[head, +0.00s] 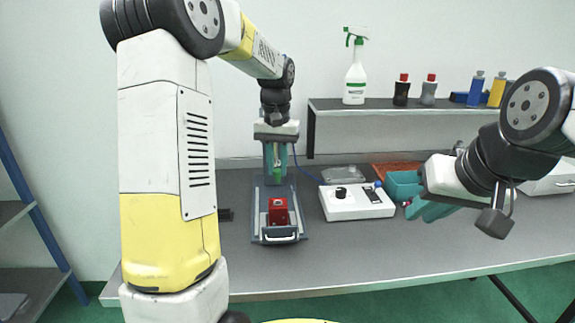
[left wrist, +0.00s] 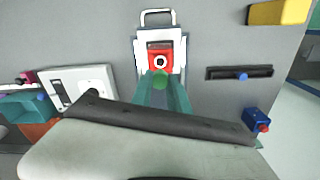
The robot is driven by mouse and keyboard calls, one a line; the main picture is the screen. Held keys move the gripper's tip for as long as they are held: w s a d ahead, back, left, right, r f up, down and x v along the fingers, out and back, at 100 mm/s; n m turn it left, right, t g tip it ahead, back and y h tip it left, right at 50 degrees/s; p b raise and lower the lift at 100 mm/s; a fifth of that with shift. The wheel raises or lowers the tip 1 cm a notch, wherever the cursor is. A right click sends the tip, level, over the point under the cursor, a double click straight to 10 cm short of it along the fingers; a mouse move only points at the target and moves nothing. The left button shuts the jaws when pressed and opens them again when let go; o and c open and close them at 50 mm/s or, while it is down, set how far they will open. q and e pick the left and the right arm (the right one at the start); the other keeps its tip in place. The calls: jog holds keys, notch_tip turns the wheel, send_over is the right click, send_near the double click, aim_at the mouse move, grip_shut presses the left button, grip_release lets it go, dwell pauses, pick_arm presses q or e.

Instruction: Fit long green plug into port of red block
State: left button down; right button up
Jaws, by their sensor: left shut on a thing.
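The red block (head: 278,211) sits in a grey fixture with a front handle (head: 280,237) on the bench. In the left wrist view the red block (left wrist: 153,48) shows a round port (left wrist: 160,62) with a pale ring. My left gripper (head: 275,162) is shut on the long green plug (head: 277,174) above and behind the block. The green plug (left wrist: 160,79) shows between the teal fingers in the left wrist view, its tip apart from the port in the picture; the depth between them is unclear. My right gripper (head: 430,210) is at the right, its opening unclear.
A white control box (head: 345,204) stands right of the fixture. A teal bin (head: 402,184) is behind my right gripper. A shelf (head: 425,106) with a spray bottle (head: 355,80) and several small bottles is on the wall. The bench front is clear.

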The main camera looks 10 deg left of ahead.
aim_at(277, 176)
pick_arm(q)
jog(key=shift+f, duration=2.75)
jog(key=shift+f, duration=1.2)
jog(key=c, duration=1.2)
grip_release()
notch_tip(277, 176, up, 7)
jog(key=shift+f, duration=0.1)
jog(key=shift+r, duration=0.45)
